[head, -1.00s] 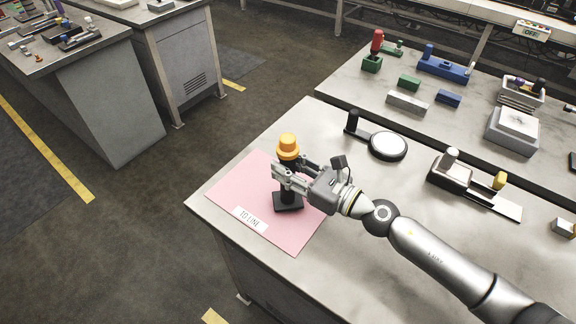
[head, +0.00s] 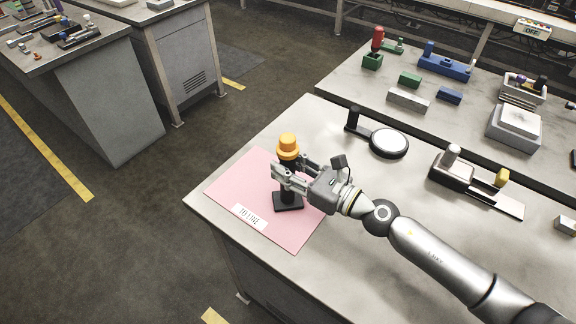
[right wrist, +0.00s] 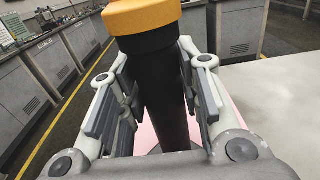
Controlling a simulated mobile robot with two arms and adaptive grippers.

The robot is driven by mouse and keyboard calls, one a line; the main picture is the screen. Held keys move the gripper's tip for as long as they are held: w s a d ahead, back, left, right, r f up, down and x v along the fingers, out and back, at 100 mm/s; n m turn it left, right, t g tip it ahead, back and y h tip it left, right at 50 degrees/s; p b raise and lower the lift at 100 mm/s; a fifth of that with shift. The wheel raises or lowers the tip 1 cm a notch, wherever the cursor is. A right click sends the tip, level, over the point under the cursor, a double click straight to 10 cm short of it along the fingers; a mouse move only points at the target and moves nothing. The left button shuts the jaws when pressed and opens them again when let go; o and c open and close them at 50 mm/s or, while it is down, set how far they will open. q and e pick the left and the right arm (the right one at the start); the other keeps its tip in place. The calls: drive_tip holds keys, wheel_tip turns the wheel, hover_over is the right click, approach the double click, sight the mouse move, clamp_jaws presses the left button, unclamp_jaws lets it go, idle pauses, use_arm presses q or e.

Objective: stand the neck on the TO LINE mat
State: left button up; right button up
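The neck (head: 288,185) is a dark upright column with an orange cap and a black square base. It is over the pink TO LINE mat (head: 232,183), near its middle right; I cannot tell whether the base touches the mat. My right gripper (head: 289,173) reaches in from the right, with its fingers closed on either side of the column below the cap. In the right wrist view the neck (right wrist: 160,90) stands upright between the finger pads, its top cut off and its base mostly hidden. My left gripper is not in view.
On the same table are a round white disc fixture (head: 388,143) with a black post and a fixture with a grey knob and yellow block (head: 502,177). A table behind holds green and blue blocks (head: 445,65). The bare tabletop in front of my arm is clear.

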drive_tip(key=o, duration=0.4)
drive_tip(key=shift+s+d, duration=0.1)
drive_tip(key=v, duration=1.1)
drive_tip(key=shift+s+d, duration=0.25)
drive_tip(key=shift+d, duration=0.05)
